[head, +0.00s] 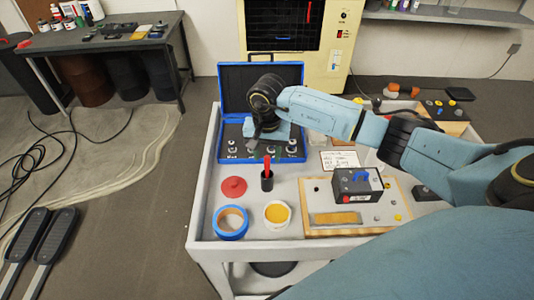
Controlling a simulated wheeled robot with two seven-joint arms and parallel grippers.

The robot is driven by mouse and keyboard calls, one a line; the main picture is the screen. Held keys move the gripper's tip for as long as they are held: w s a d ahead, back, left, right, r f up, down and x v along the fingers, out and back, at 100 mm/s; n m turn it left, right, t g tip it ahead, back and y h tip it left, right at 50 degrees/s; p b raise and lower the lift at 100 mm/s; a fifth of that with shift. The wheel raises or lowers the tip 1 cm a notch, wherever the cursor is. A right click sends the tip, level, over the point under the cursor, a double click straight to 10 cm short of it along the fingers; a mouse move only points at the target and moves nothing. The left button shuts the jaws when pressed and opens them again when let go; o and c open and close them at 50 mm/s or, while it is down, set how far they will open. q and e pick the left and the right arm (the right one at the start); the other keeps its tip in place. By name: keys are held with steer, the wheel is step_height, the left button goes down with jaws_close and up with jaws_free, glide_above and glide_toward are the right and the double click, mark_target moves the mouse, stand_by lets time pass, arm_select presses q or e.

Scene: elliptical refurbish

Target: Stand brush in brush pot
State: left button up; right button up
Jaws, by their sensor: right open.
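A small black pot (267,184) stands on the white cart top, left of centre. A red handle (267,164), which looks like the brush, rises nearly upright from the pot's mouth; its lower end is hidden inside. My right gripper (257,148) is open, above and behind the pot and in front of the open blue case. It appears apart from the red handle, and its fingertips are small and partly hard to make out. My left gripper is not in view.
The blue case (218,148) holds several small parts. Near the pot are a red disc (233,188), a blue tape ring (230,235) and a white tub of yellow stuff (277,226). A wooden board (375,226) with a dark box (357,186) lies to the right.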

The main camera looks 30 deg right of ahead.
step_height(320, 180, up, 13)
steer(key=shift+b, duration=0.4)
steer(key=shift+f, duration=0.1)
stand_by(0.7)
